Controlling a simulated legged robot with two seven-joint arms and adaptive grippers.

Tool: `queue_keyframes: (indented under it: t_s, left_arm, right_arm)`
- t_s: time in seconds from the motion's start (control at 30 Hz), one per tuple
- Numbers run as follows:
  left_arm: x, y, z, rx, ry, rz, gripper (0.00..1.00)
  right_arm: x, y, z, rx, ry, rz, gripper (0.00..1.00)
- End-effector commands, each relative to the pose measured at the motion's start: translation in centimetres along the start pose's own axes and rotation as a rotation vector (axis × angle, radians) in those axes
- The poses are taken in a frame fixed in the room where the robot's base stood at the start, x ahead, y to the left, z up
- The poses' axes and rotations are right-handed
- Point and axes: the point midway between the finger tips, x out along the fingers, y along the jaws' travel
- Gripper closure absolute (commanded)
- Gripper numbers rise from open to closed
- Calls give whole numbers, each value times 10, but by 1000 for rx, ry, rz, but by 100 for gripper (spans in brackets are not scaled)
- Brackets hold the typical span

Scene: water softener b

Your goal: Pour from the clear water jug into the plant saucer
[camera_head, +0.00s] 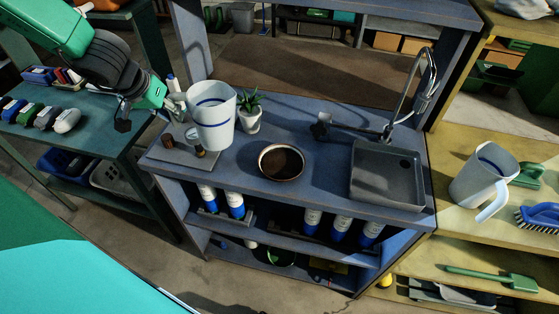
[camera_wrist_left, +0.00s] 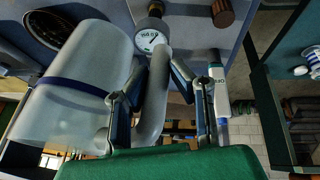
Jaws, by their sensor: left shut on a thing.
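The clear water jug (camera_head: 212,125) is a translucent pale jug with a blue band, at the left of the blue bench, nearly upright. My left gripper (camera_head: 176,104) is shut on its handle, from the jug's left side. In the left wrist view the jug (camera_wrist_left: 75,90) fills the left, and its handle runs between the fingers of the gripper (camera_wrist_left: 158,75). I cannot tell whether its base clears the bench. My right gripper is out of view.
A potted plant (camera_head: 249,120) stands close behind the jug's right side. A grey sink (camera_head: 387,178) with a tall tap (camera_head: 427,85) is right of the saucer. A second, similar jug (camera_head: 482,178) stands on the yellow bench. A gauge (camera_wrist_left: 150,37) shows near the handle.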

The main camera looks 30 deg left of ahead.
Motion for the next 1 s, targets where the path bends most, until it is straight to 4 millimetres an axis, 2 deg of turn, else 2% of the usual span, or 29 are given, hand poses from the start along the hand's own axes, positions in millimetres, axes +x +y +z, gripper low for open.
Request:
queue_keyframes:
  t_s: [0.43, 0.67, 0.83, 1.0]
  left_arm:
    - [-3, -3, -2, 0, 1, 2, 100]
    - [-27, 0, -13, 3, 2, -1, 100]
    - [-41, 5, -18, 5, 2, -4, 100]
    - [-47, 8, -20, 1, 2, -1, 100]
  right_arm:
    - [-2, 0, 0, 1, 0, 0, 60]
    - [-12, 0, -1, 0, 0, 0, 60]
    - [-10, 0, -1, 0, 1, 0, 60]
    - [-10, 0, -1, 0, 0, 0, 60]
